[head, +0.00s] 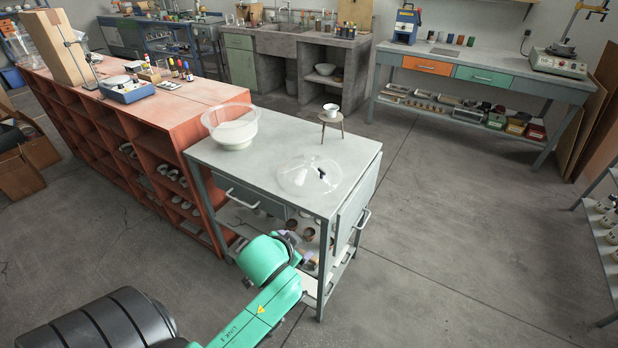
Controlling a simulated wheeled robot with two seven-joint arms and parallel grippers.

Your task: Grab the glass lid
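The clear glass lid (298,179) lies on the grey top of a metal cart (262,153), near its front right corner. It is a shallow transparent dome with a small black knob on it. A green arm link of mine rises from the bottom of the head view and ends in front of the cart's lower shelves, below and apart from the lid. I can make out no gripper fingers, and nothing of mine touches the lid. My other arm does not show a gripper either.
A large clear bowl with a white lower part (234,134) stands at the cart's back left corner. A small wooden stool (332,126) bearing a white cup (332,110) stands behind the lid. A red shelf unit (150,120) adjoins the cart's left side. Open floor (440,220) lies to the right.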

